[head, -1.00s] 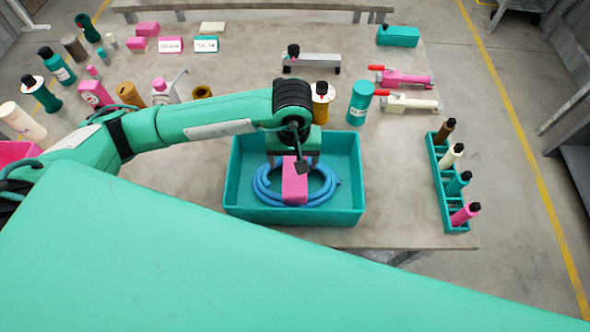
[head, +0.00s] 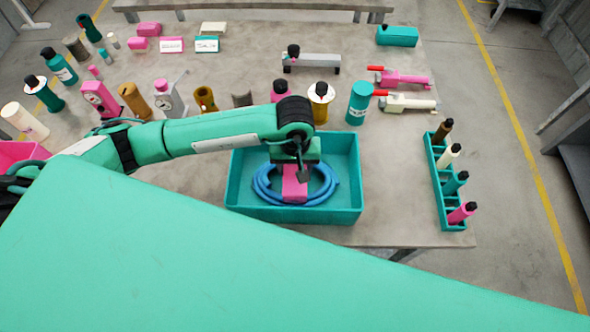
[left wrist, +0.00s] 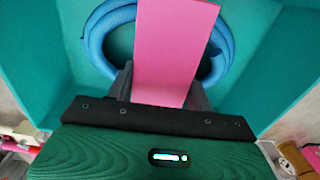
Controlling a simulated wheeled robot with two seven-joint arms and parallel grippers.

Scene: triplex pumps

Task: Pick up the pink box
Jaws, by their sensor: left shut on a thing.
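The pink box (head: 294,189) is in the teal tray (head: 340,213), inside the ring of a coiled blue hose (head: 322,192). My left gripper (head: 294,168) reaches down into the tray from above and is shut on the pink box. In the left wrist view the pink box (left wrist: 172,50) stands between the two dark fingers (left wrist: 160,85), with the blue hose (left wrist: 97,40) around it. The gripper body hides part of the box in the head view. I cannot tell whether the box touches the tray floor. My right gripper is not in view.
A teal rack (head: 447,190) of bottles is at the right. More bottles and boxes crowd the table's left. The table is clear between tray and rack.

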